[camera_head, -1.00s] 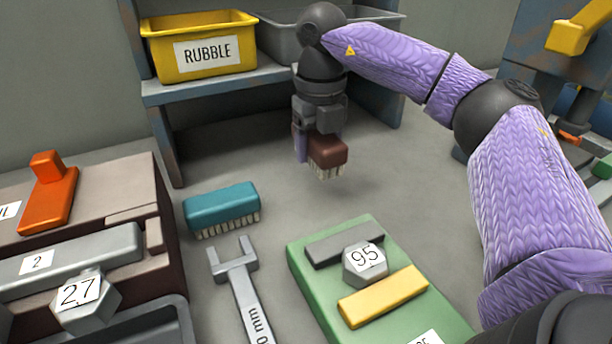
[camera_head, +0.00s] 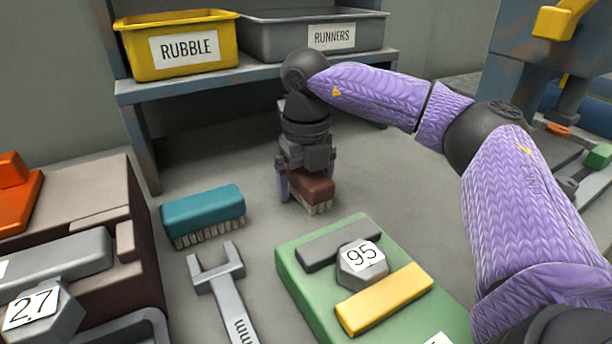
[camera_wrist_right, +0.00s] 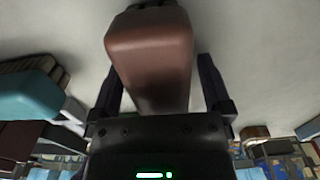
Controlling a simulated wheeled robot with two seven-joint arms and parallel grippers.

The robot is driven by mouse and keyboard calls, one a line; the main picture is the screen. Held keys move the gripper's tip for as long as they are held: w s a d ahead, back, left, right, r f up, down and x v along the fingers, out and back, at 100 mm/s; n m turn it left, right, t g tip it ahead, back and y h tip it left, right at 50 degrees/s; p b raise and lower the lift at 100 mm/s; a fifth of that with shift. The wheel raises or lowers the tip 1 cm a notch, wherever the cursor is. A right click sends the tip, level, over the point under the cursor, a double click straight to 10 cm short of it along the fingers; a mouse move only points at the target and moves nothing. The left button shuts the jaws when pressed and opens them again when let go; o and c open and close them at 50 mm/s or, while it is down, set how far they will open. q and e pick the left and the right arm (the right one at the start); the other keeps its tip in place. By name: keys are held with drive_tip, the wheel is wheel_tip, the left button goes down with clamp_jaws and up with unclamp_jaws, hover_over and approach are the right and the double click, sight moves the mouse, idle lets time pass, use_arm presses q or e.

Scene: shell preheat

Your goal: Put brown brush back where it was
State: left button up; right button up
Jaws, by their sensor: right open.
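The brown brush (camera_head: 313,190) is on the grey bench top, bristles down, to the right of the teal brush. My right gripper (camera_head: 308,192) is above and around it, with its fingers open. In the right wrist view the brown brush (camera_wrist_right: 152,60) lies between the two fingers (camera_wrist_right: 160,90), and a gap shows on the right side; on the left side the gap is narrow. My left gripper is not in view.
A teal brush (camera_head: 203,212) lies left of the brown one. A wrench (camera_head: 222,285) and a green board (camera_head: 295,270) with blocks are in front. A shelf (camera_head: 190,88) with a yellow RUBBLE bin (camera_head: 180,50) and a grey RUNNERS bin (camera_head: 290,35) stands behind.

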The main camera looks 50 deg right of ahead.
wheel_tip(320, 180, up, 12)
drive_tip(key=p, duration=0.7)
drive_tip(key=shift+r, duration=0.1)
